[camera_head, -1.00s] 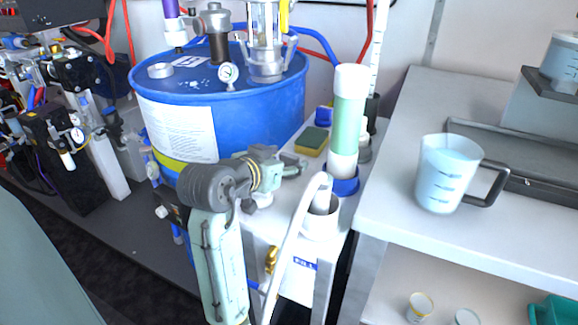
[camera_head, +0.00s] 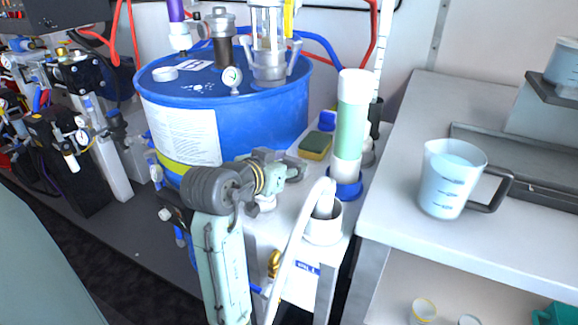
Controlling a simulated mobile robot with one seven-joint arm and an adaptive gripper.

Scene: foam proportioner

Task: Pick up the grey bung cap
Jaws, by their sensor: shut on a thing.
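My gripper (camera_head: 268,192) is low over the narrow light bench beside the blue drum, in the middle of the head view. It is shut on a small light-grey round piece just under it, which looks like the grey bung cap (camera_head: 266,204). My wrist and the gripper body hide most of it, and I cannot tell whether it still touches the bench top.
The blue drum (camera_head: 250,108) stands behind, with fittings and a pale ring on its lid. A green-and-white cylinder (camera_head: 350,130), a sponge (camera_head: 315,146) and a white cup with a hose (camera_head: 323,226) stand close right. A jug (camera_head: 448,180) is on the right-hand counter.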

